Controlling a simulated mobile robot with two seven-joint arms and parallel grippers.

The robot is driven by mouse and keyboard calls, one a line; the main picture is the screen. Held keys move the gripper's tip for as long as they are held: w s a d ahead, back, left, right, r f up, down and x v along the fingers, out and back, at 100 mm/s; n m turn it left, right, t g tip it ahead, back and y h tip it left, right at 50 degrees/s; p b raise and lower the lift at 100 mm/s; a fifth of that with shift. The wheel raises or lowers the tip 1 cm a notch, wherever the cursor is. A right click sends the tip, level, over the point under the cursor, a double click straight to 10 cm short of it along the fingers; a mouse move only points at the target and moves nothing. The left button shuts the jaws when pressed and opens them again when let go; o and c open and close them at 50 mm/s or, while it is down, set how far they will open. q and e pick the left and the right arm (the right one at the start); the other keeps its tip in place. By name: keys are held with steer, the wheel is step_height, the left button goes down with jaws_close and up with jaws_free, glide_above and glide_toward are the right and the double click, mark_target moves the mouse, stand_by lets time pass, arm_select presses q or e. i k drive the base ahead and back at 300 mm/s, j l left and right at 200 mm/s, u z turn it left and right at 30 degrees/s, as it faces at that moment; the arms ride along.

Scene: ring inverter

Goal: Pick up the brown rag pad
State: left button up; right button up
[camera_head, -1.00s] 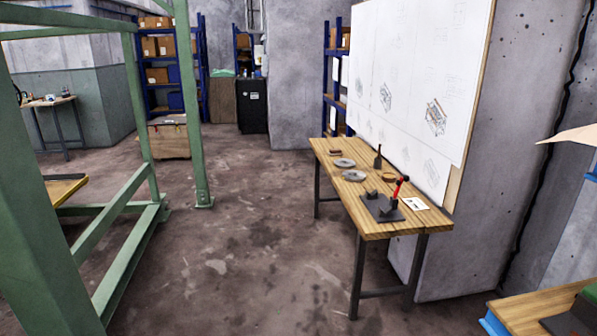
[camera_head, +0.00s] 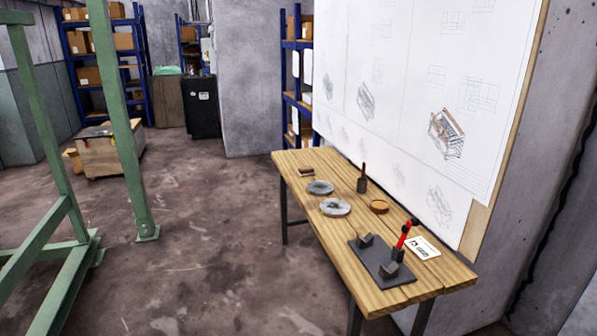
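A wooden workbench (camera_head: 325,232) stands right of centre and carries several small items. A round brown item (camera_head: 379,206) lies on it near the back edge. A small brown item (camera_head: 307,172) lies at the bench's far left end. Both are too small to tell for sure which is the brown rag pad. Neither of my grippers is in view, and nothing touches these items.
Two grey discs (camera_head: 320,187) (camera_head: 335,207), a dark upright tool (camera_head: 362,180), a dark fixture with a red handle (camera_head: 383,262) and a white card (camera_head: 423,248) share the bench. A green frame (camera_head: 122,130) stands left. The floor between is clear.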

mark_target(308, 170)
steer(key=i+j+z, duration=0.25)
steer(key=i, duration=0.25)
steer(key=i+j+z, duration=0.25)
steer(key=i+j, duration=0.2)
steer(key=j, duration=0.15)
steer(key=i+j+z, duration=0.15)
steer(key=j, duration=0.2)
steer(key=i+j+z, duration=0.2)
steer(key=j+z, duration=0.15)
steer(key=j, duration=0.3)
steer(key=j+z, duration=0.2)
steer(key=j, duration=0.4)
steer(key=k+j+z, duration=0.2)
steer(key=j, duration=0.35)
steer(key=j+z, duration=0.15)
steer(key=j, duration=0.45)
